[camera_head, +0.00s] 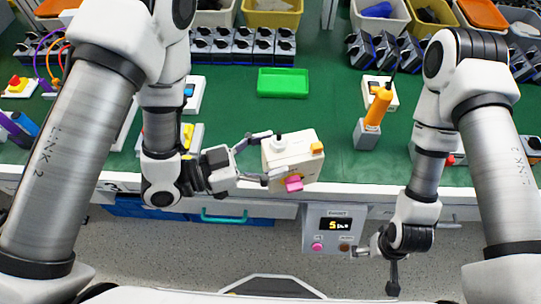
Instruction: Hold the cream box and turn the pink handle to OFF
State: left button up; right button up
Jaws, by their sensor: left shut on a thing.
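The cream box (290,150) is tilted near the front edge of the green table, in the middle of the head view. It has an orange block and a dark-topped white knob on its upper side. The pink handle (293,184) sticks out from its lower front face. My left gripper (265,159) is shut on the box from its left side, one finger near the top edge and one near the lower edge. My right gripper (374,270) is low at the right, below the table edge, with fingers spread apart and empty. No OFF mark is readable.
A green tray (283,83) lies behind the box. An orange-handled tool (377,108) stands in a grey holder to the right. Dark blocks and bins line the back.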

pick_arm(q)
jog(key=w+a, duration=0.2)
jog(key=w, duration=1.1)
jog(key=shift+w, duration=0.3)
dwell(0.5)
jog(key=shift+a, duration=0.1)
jog(key=shift+f+b, duration=1.35)
jog(key=shift+f, duration=0.85)
jog(key=shift+f, duration=0.25)
